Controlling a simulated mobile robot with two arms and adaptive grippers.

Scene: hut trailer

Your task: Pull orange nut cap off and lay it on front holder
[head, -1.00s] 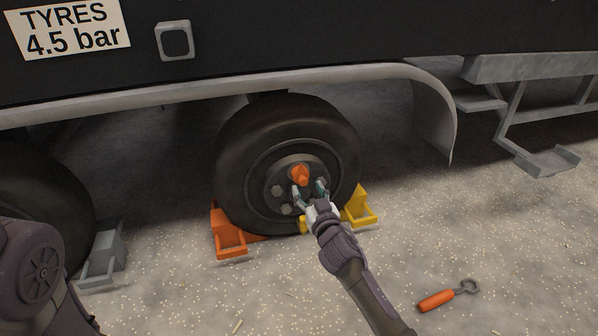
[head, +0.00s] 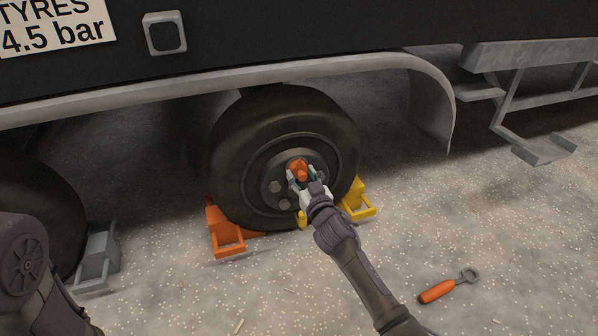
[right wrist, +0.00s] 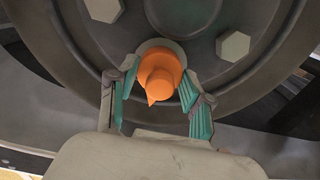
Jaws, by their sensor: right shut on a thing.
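The orange nut cap (head: 299,170) sits at the wheel's hub and points outward. In the right wrist view the cap (right wrist: 161,75) is between my fingers, against the grey wheel face. My right gripper (head: 300,176) is shut on the cap; its teal-padded fingers (right wrist: 158,85) stand on either side of it. The wheel (head: 235,150) stands under the trailer's grey mudguard. I cannot tell which thing is the front holder. My left gripper is out of view; only part of my left arm shows at the lower left.
An orange chock (head: 228,238) and a yellow chock (head: 358,203) flank the wheel. A grey chock (head: 97,262) stands by the other tyre (head: 40,215) at left. An orange-handled tool (head: 438,291) lies on the gravel at right. A metal step (head: 545,150) hangs at upper right.

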